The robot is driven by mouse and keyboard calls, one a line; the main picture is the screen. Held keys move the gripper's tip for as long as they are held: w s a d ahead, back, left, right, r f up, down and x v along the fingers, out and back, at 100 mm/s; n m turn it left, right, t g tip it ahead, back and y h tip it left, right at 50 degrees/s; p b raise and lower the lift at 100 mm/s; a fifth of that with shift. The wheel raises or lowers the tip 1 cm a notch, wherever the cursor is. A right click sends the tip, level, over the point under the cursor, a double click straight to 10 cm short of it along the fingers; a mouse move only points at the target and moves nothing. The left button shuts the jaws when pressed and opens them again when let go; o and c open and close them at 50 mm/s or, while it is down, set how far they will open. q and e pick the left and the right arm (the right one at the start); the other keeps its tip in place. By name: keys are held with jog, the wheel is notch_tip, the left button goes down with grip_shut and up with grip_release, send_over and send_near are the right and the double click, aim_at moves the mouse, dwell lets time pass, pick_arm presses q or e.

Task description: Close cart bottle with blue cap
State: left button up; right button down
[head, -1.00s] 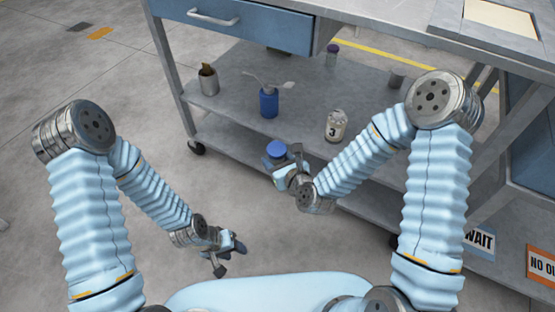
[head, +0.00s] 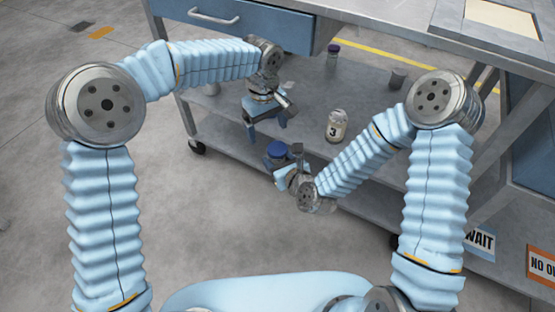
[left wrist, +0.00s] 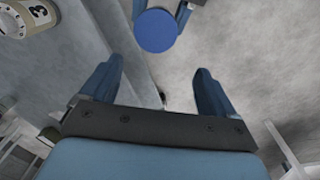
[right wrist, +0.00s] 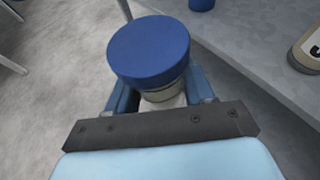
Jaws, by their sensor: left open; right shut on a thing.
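The blue cap (head: 277,150) is a round disc at my right gripper (head: 287,168). In the right wrist view the blue cap (right wrist: 149,50) sits on top of a pale neck or body (right wrist: 162,96) between the fingers, which are shut on it. The lower part is hidden by the gripper. My left gripper (head: 266,132) is open and empty, pointing down above the shelf's front edge. In the left wrist view the blue cap (left wrist: 156,30) lies ahead of its open fingers, apart from them. A jar marked 3 (head: 336,127) stands upright on the shelf.
My left arm hides the shelf's left part. Open floor (head: 215,225) lies in front of the cart.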

aim_at(277, 148)
pick_arm(q)
jog(key=shift+n, duration=0.6)
jog(key=s+d+r, duration=0.2)
jog(key=r, duration=0.1)
jog(key=shift+d, duration=0.3)
jog(key=shift+w+f, duration=0.1)
jog(key=shift+f, duration=3.9)
jog(key=c, duration=1.1)
jog(key=m, duration=1)
